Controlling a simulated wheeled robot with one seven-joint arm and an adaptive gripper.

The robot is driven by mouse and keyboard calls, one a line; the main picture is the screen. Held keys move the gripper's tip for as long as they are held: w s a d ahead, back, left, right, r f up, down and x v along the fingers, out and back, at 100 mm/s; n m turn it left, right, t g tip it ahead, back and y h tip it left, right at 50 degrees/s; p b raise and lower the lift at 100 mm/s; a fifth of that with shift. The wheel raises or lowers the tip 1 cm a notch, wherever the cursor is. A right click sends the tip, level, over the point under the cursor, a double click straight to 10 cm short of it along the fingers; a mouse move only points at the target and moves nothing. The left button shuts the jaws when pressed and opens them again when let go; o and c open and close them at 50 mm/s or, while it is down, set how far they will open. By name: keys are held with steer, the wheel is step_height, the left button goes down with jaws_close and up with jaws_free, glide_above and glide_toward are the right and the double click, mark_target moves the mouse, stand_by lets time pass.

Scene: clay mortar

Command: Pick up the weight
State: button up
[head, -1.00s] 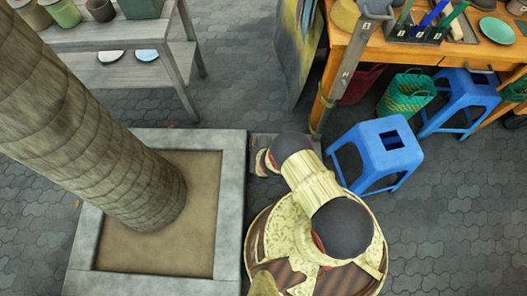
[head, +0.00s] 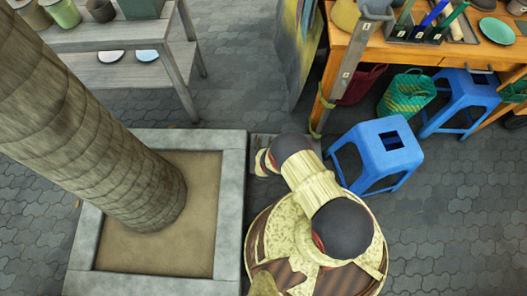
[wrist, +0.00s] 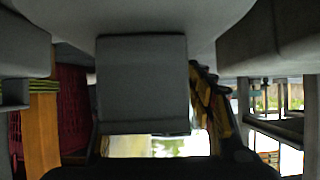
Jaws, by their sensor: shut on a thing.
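In the head view my arm hides its own end, and neither my gripper nor the weight can be seen there. In the wrist view dark parts of my gripper (wrist: 160,168) cross the bottom edge, close to the camera. A plain grey block shows in the upper middle under a broad grey shape; I cannot tell whether the block is the weight or part of my gripper. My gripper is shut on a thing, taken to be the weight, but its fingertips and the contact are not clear.
A planter (head: 231,205) with a tree trunk (head: 90,120) stands left of my arm. Blue stools (head: 385,150) and an orange workbench (head: 430,52) are at the right. A grey shelf (head: 135,75) stands at the back left. Paved floor (head: 460,230) is clear at the lower right.

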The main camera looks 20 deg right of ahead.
steer(key=shift+s+d+f, duration=0.2)
steer(key=shift+s+f, duration=0.05)
steer(key=shift+s, duration=0.2)
jaws_close()
steer(key=shift+w+r, duration=0.15)
steer(key=shift+w, duration=0.1)
